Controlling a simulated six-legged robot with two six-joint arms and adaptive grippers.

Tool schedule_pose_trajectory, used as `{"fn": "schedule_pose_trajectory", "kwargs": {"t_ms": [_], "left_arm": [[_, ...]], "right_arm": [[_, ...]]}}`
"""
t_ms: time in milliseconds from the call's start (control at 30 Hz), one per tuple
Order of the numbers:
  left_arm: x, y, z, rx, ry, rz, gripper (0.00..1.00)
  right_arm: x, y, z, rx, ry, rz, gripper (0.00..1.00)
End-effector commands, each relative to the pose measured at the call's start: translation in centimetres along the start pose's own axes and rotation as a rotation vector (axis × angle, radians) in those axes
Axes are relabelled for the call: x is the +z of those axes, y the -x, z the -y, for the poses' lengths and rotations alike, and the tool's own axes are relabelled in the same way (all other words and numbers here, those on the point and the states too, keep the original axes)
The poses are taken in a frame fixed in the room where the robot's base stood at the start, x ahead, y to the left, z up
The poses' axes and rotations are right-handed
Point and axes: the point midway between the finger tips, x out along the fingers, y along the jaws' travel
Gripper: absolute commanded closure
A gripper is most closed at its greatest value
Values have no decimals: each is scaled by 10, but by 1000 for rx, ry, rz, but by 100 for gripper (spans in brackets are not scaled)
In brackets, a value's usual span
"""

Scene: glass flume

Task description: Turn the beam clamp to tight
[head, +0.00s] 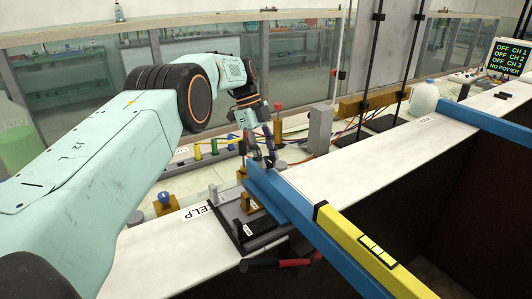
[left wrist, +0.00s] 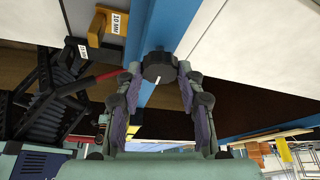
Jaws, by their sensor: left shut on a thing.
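My left gripper (head: 262,160) reaches down to the far end of the blue beam (head: 278,195) in the head view. In the left wrist view its two fingertips (left wrist: 160,76) are closed around a dark, many-sided knob (left wrist: 159,64) with a small white mark. This looks like the beam clamp's knob, and it sits at the blue beam (left wrist: 178,22). In the head view the gripper hides the knob, so the clamp's setting cannot be read there. My right gripper is in neither view.
A yellow bar (head: 358,248) lies along the blue beam. A red-handled tool (head: 275,263) is near the front ledge, beside a dark opening. A yellow block marked 10 MM (left wrist: 108,22) is close to the knob. A white jug (head: 424,100) and a monitor (head: 508,58) reading NO POWER stand at right.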

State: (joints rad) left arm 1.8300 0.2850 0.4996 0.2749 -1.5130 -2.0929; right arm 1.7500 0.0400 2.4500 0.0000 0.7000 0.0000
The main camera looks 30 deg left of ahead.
Motion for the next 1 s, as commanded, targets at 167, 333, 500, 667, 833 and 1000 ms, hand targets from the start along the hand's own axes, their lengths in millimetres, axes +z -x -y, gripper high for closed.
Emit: {"fn": "schedule_pose_trajectory", "kwargs": {"t_ms": [167,333,500,667,833,1000], "left_arm": [[0,5,2,4,-39,5,94],[0,5,3,12,-61,6,94],[0,6,3,16,-72,6,93],[0,6,3,16,-74,6,94],[0,6,3,15,-74,6,94],[0,6,3,16,-73,6,54]], "right_arm": [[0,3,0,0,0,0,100],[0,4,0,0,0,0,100],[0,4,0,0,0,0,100],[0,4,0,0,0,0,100],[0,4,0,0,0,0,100],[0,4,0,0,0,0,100]]}}
